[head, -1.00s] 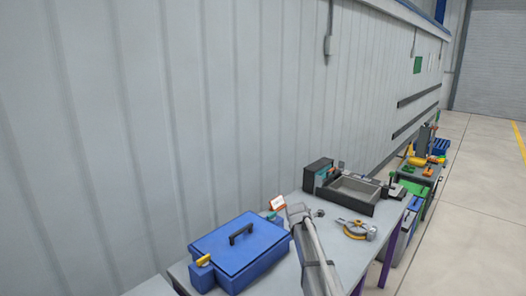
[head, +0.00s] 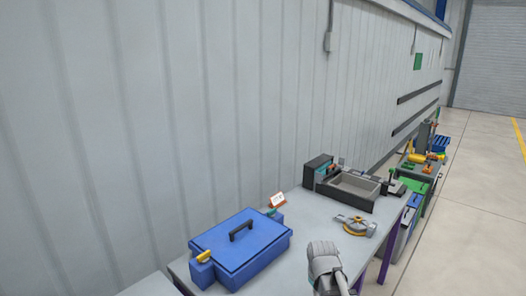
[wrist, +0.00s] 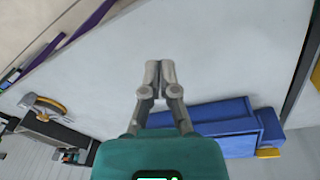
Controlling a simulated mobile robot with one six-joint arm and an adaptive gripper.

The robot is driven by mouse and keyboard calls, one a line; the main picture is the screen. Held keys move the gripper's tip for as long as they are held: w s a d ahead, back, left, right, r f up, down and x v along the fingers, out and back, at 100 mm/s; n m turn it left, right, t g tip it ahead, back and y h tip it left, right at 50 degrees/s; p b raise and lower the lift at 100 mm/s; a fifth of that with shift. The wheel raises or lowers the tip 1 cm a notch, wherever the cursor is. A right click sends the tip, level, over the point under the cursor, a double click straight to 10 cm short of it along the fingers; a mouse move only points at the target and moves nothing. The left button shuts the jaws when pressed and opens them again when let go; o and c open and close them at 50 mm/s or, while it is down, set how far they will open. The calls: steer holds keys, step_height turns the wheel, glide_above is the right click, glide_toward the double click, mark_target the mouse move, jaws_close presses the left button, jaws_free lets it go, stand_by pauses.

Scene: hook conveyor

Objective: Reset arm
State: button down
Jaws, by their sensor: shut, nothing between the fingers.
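My gripper (wrist: 160,76) shows in the wrist view with its two grey fingers together, shut and empty, above the bare table top (wrist: 215,60). In the head view part of my arm shows at the bottom centre, over the front of the table (head: 296,222); the fingers cannot be made out there.
A blue case (head: 262,250) with a black handle lies on the table at the left. A round grey and yellow tool (head: 355,226) and a grey tray (head: 352,190) stand at the right. A small orange and white sign (head: 278,200) is at the back.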

steer(key=s+m+g, duration=0.1)
steer(key=s+m, duration=0.3)
steer(key=s, duration=0.4)
steer(key=shift+m+y, duration=0.3)
steer(key=shift+w+a+f, duration=0.1)
stand_by(0.5)
